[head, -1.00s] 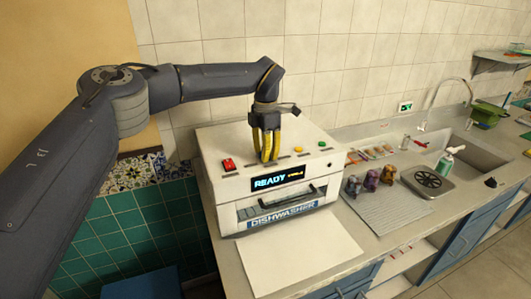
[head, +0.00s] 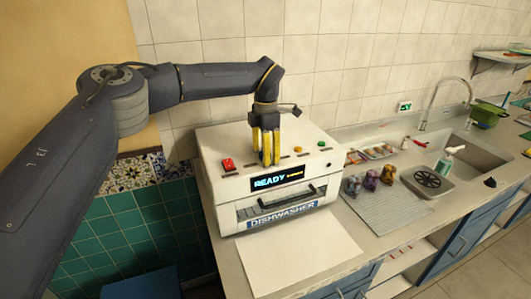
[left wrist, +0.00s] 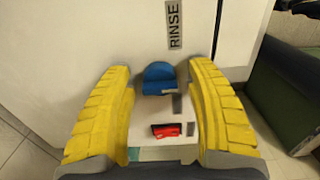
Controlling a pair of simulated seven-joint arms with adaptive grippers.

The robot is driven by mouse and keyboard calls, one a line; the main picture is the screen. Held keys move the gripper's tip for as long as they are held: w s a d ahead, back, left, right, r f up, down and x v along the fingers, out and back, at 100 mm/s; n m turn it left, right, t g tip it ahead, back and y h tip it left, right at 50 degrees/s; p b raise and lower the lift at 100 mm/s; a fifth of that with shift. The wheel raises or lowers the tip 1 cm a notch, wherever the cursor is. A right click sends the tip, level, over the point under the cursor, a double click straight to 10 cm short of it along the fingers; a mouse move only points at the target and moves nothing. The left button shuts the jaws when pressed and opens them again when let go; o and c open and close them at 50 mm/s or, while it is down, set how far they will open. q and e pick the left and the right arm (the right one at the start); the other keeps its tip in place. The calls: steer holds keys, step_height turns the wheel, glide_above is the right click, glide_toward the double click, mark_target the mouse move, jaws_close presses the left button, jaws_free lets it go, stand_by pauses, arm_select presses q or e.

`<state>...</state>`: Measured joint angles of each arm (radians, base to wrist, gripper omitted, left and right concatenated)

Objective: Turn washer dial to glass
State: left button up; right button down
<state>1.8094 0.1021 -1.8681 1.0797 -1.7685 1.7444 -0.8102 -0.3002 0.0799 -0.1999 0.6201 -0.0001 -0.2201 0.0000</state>
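The white dishwasher (head: 218,182) stands on the counter with "DISHWASHER" on its front. Its display (head: 277,179) reads "READY" with smaller orange text that I cannot read. My left gripper (head: 265,164) points down at the top panel, and its fingers hide the dial in the head view. In the left wrist view, a blue dial (left wrist: 159,78) sits between the two yellow fingers of my left gripper (left wrist: 160,72). They are apart, with a visible gap on each side of the dial. A "RINSE" label (left wrist: 174,24) lies just beyond the dial. My right gripper is not in view.
A red switch (head: 228,164) is left of the fingers; a yellow button (head: 298,149) and a green button (head: 321,144) are to the right. Several small figures stand on a ribbed drainer (head: 385,213) beside a sink (head: 470,155). A white sheet (head: 295,255) lies in front.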

arm_select(q)
step_height(320, 180, up, 12)
stand_by(0.9)
